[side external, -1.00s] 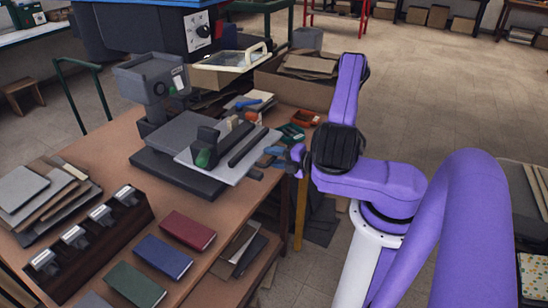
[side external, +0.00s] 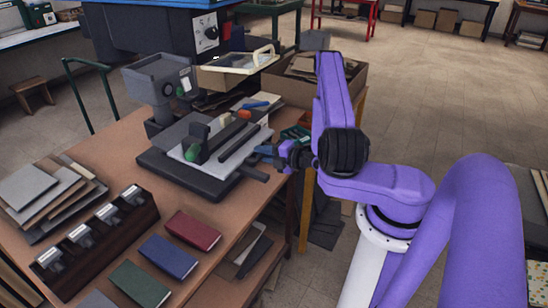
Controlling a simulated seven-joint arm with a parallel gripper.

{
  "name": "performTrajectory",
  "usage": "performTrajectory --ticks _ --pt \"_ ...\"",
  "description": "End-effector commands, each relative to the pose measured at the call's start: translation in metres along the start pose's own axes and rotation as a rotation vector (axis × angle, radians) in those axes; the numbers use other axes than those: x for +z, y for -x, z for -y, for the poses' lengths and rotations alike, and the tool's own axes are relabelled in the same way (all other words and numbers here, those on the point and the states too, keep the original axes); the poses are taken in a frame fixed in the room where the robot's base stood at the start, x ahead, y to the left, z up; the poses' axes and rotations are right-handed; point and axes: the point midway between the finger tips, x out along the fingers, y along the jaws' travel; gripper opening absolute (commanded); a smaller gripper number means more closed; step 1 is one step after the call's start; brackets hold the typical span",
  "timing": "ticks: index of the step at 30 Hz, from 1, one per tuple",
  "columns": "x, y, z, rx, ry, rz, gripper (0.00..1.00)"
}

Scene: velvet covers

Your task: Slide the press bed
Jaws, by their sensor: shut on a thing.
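The press (side external: 158,82) is a grey machine with a boxy head on the wooden table. Its bed is a flat light grey plate (side external: 257,140) over a dark base (side external: 180,173). Dark bars and a green-ended block lie on top of the bed. My gripper (side external: 266,153) is at the bed's right edge, low over the table's edge, and is shut on the bed's near right side. The exact grip point is small and partly hidden by the fingers.
Red, blue and green books (side external: 168,256) lie in front of the press. A dark rack with metal-topped stamps (side external: 95,237) and stacked boards (side external: 45,195) are at left. A cardboard box (side external: 290,90) and blue machine (side external: 150,35) stand behind.

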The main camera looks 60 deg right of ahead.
Motion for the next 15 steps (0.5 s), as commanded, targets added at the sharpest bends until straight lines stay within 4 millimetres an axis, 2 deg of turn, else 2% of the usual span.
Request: performTrajectory --ticks 3,6,15 --pt "0.002 -0.016 -0.003 -0.002 0.006 0.003 0.0" --pt "0.002 -0.025 -0.005 -0.001 0.003 0.006 0.0" --pt "0.002 -0.029 -0.006 0.001 0.001 0.009 0.0"
